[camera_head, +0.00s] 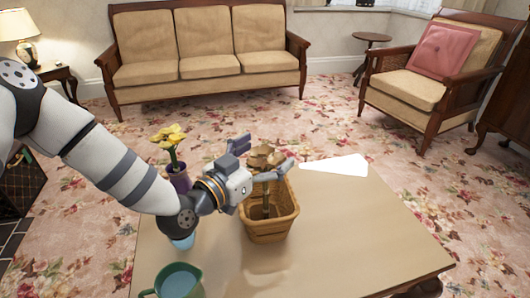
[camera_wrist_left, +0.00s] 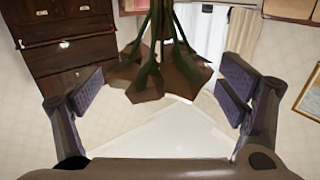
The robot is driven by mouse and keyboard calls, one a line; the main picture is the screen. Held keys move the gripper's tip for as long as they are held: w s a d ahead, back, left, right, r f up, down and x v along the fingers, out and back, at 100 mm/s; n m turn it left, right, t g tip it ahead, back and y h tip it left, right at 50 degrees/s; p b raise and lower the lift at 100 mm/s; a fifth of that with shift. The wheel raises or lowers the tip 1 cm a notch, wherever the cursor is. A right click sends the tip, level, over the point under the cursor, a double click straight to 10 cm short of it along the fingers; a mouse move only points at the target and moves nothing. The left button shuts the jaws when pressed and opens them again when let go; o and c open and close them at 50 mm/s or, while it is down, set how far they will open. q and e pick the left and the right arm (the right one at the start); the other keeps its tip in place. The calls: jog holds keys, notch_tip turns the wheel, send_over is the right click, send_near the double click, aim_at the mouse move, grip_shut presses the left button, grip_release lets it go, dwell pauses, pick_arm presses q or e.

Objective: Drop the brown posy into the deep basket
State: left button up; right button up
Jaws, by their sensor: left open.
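The brown posy (camera_head: 265,158) has its brown heads above the rim of the deep basket (camera_head: 270,232); its stem reaches down inside the basket. The basket is tan, tapered and stands on the table. My left gripper (camera_head: 264,153) is open above the basket, with one finger on each side of the posy. In the left wrist view the posy (camera_wrist_left: 155,78) appears upside down, with green stems, between the two spread pads, with gaps to both. Whether the stem touches the basket floor is hidden. My right gripper is not in view.
The wooden table (camera_head: 350,240) also holds a teal mug (camera_head: 178,283), a purple vase with yellow flowers (camera_head: 179,178) partly behind my arm, and white paper (camera_head: 335,168). The table's right side is clear. A sofa (camera_head: 205,50) and armchair (camera_head: 435,70) stand beyond.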

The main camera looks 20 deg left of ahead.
pick_arm(q)
jog(key=shift+r, duration=0.1)
jog(key=shift+r+p, duration=0.35)
jog(key=shift+r, duration=0.3)
jog(key=p+v, duration=0.1)
jog(key=v, duration=1.1)
jog(key=shift+f, duration=0.1)
